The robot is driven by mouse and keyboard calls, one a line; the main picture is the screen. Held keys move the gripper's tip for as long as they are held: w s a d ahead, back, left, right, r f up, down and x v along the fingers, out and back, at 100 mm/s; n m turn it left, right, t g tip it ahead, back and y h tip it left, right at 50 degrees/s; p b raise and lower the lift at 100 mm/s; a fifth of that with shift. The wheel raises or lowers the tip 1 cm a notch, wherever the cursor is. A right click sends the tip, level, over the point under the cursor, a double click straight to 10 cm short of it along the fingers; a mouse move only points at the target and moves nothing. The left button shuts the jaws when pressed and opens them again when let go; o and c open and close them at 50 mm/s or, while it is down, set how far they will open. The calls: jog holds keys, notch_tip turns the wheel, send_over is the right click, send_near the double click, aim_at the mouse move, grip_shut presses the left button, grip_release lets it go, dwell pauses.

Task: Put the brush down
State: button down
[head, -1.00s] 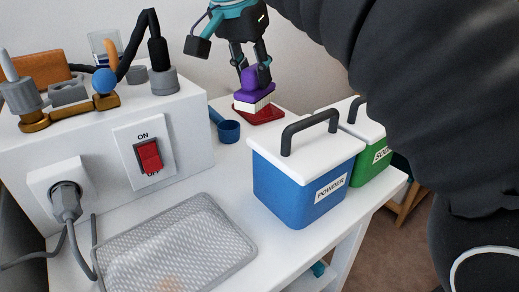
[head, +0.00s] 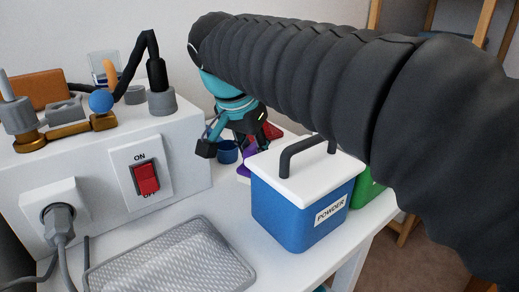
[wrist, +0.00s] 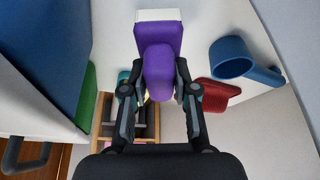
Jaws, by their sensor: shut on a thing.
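The brush has a purple body and white bristles. In the wrist view the brush (wrist: 158,38) lies between my finger pads with its bristle end pointing away. My gripper (wrist: 160,90) is shut on its purple handle. In the head view my gripper (head: 247,148) is over the white counter, left of the powder box, and the purple brush (head: 244,167) shows partly below it. The box and fingers hide part of the brush. I cannot tell whether the bristles touch the counter. A red ribbed tray (head: 271,131) lies behind my gripper; it also shows in the wrist view (wrist: 217,93).
A blue powder box (head: 290,215) with a white lid and dark handle stands close right of the brush. A green box (head: 366,191) is behind it. A blue scoop (head: 227,153) lies left of my gripper.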

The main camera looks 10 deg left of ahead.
jog(key=shift+f, duration=0.2)
jog(key=shift+f, duration=0.2)
jog(key=c, duration=0.9)
grip_release()
jog(key=shift+r, duration=0.1)
jog(key=v, duration=1.2)
jog(key=shift+p, duration=0.3)
jog(key=shift+r, duration=0.1)
